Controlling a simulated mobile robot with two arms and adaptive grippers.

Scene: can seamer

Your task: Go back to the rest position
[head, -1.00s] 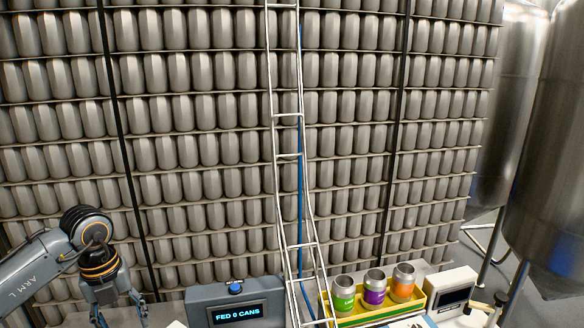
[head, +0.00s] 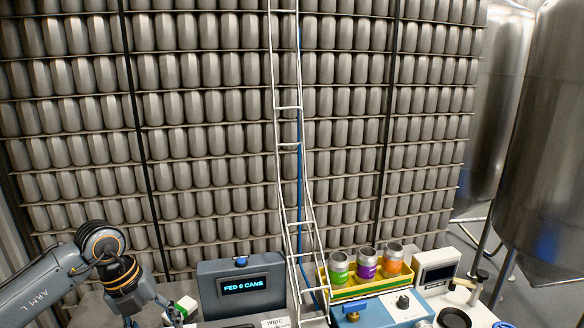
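My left gripper (head: 152,316) hangs at the bottom left, pointing down, with its fingers spread apart. Its fingertips reach the bottom edge of the picture, and I see nothing held between them. A small green and white thing (head: 185,306) lies just right of it; I cannot tell whether they touch. My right gripper is not in view.
A blue and white machine (head: 378,312) stands in front. Behind are a ladder (head: 289,147), stacked grey cans (head: 215,120) and steel tanks (head: 540,150).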

